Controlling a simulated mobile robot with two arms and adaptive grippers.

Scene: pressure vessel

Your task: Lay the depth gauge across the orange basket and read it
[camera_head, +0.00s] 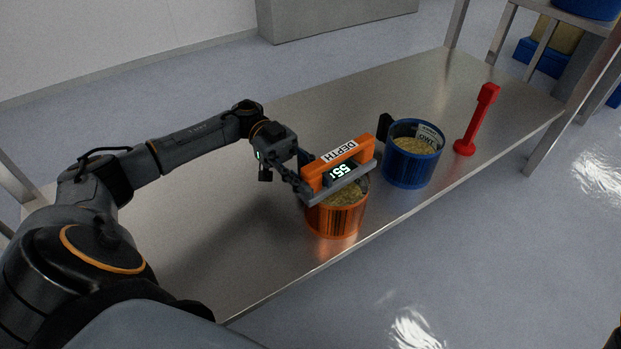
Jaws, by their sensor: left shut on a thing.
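The depth gauge (338,168) is an orange bar with a "DEPTH" label, a grey lower bar and a lit display. The display seems to read 55, with a last character I cannot make out. The gauge lies over the top of the orange basket (334,222), which holds a yellowish grainy fill. I cannot tell whether the grey bar touches the rim. My left gripper (305,180) is shut on the gauge at its left end. Its fingertips are partly hidden by the gauge. My right gripper is not in view.
A blue basket (408,171) with similar fill and a white label stands right of the orange one. A red upright post (476,122) on a round base stands farther right. The metal table (240,240) is bare at left and behind; its front edge runs close to the baskets.

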